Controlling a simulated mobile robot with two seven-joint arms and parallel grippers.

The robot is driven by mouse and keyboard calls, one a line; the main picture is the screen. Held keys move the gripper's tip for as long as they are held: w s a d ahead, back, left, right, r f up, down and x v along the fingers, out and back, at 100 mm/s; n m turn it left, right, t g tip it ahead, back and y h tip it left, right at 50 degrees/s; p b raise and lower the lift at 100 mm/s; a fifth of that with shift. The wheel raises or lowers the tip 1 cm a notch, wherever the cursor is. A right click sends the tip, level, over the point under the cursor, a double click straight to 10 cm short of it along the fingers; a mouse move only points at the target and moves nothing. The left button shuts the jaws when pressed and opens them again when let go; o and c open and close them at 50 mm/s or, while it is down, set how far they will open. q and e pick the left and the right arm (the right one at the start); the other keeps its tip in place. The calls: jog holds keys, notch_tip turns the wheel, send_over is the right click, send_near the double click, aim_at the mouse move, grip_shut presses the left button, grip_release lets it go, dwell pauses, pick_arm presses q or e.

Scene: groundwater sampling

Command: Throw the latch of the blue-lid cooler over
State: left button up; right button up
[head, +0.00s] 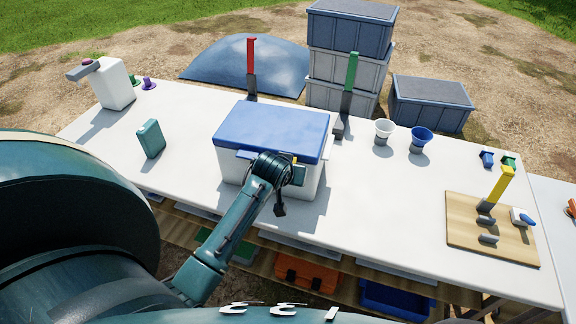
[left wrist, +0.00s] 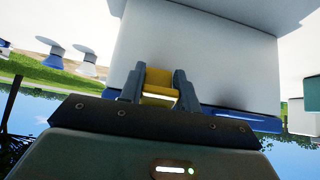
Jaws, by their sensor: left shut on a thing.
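The cooler (head: 238,170) is a white box with a closed blue lid (head: 272,128), standing on the white table. Its white wall (left wrist: 205,55) and the blue lid edge (left wrist: 245,117) also show in the left wrist view. My left gripper (head: 291,173) is at the cooler's front, near the right corner. In the left wrist view my left gripper (left wrist: 156,88) is shut with a finger on each side of the yellow latch (left wrist: 158,80). My arm hides part of the cooler's front. My right gripper is not in view.
A teal bottle (head: 151,139) stands left of the cooler. A red-handled tool (head: 251,58) and a green-handled tool (head: 350,75) are behind it.

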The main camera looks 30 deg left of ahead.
pick_arm(q)
jog(key=shift+w+a+r+g+h, duration=0.1)
jog(key=shift+w+r+g+h, duration=0.15)
jog(key=shift+g, duration=0.65)
jog(key=shift+w+r+g+h, duration=0.15)
jog(key=shift+g+h, duration=0.1)
jog(key=shift+g, duration=0.65)
jog(key=o, duration=1)
jog(key=v, duration=1.3)
jog(key=shift+w+r, duration=0.1)
jog(key=shift+r, duration=0.05)
